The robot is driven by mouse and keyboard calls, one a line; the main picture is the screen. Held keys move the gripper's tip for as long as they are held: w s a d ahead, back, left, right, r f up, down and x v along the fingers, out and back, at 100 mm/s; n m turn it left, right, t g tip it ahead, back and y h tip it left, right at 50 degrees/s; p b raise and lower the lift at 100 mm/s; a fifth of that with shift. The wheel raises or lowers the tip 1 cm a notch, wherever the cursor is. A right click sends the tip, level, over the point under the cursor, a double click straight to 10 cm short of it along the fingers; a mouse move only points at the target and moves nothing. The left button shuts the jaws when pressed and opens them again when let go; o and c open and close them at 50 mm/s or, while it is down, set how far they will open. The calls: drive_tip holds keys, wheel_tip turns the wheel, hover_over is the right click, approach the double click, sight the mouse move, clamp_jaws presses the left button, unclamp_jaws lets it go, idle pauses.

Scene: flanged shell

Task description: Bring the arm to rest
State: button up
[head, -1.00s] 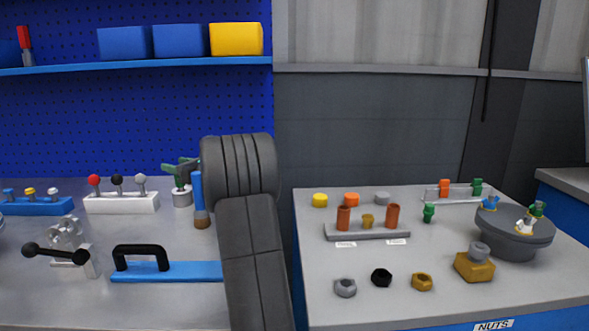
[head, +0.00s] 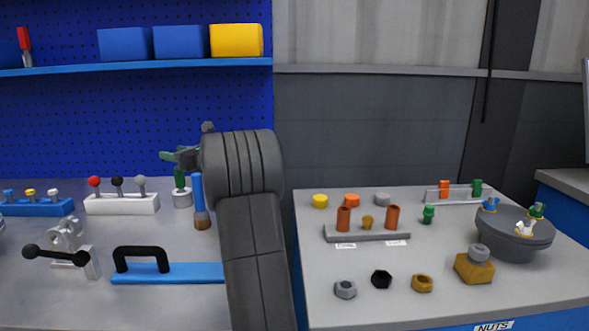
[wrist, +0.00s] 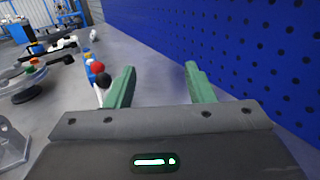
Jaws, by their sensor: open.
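My gripper (wrist: 159,85) shows in the wrist view with its two green fingers spread apart and nothing between them. In the head view my gripper (head: 166,156) shows small at the left of my dark arm, above the left bench and near the plant-like green item in a white pot (head: 182,197). Part of it is hidden behind my arm. My arm stands raised in front of the gap between the two benches.
The left bench (head: 150,235) holds a white block with ball-topped levers (head: 122,204), a blue plate with a black handle (head: 170,271) and a brush-like tool (head: 200,205). A blue pegboard (wrist: 230,50) rises behind. The right bench (head: 450,300) holds nuts and a round grey stand (head: 512,240).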

wheel_tip(320, 180, down, 5)
drive_tip(key=shift+r+b, duration=0.15)
drive_tip(key=shift+b, duration=0.2)
wheel_tip(320, 180, up, 5)
drive_tip(key=p, duration=0.6)
drive_tip(key=shift+r, duration=0.2)
drive_tip(key=shift+f, duration=0.1)
drive_tip(key=shift+f, duration=0.1)
